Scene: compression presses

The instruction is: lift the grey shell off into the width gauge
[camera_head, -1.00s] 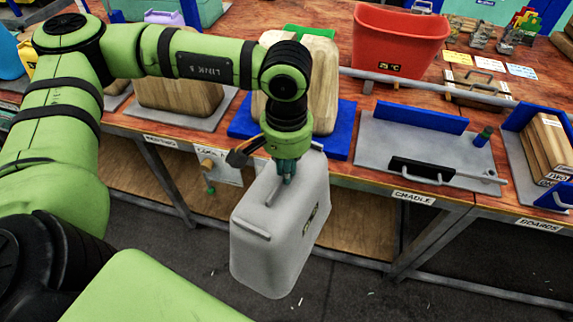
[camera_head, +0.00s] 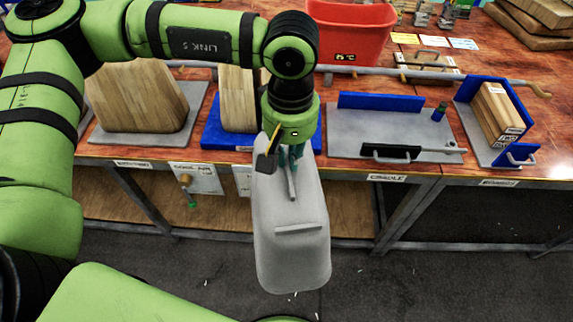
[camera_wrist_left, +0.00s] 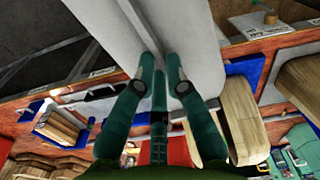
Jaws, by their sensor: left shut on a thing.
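The grey shell (camera_head: 291,255) is a tall, canister-like body with a ridge along its top. It hangs upright in front of the bench edge, above the floor. My left gripper (camera_head: 291,165) is shut on the ridge at its top. In the left wrist view the teal fingers (camera_wrist_left: 160,75) close on the pale shell (camera_wrist_left: 190,28). No label reading width gauge is legible, so I cannot tell which fixture it is. A grey plate with a blue back wall (camera_head: 395,101) and a black clamp is labelled CRADLE. My right gripper is not in view.
Wooden blocks stand on a grey plate (camera_head: 193,110) and a blue base (camera_head: 212,128). At right, a blue-walled holder (camera_head: 463,100) contains boards (camera_head: 497,112). A red bin (camera_head: 345,25) stands behind a long grey bar (camera_head: 385,70). The floor in front of the bench is open.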

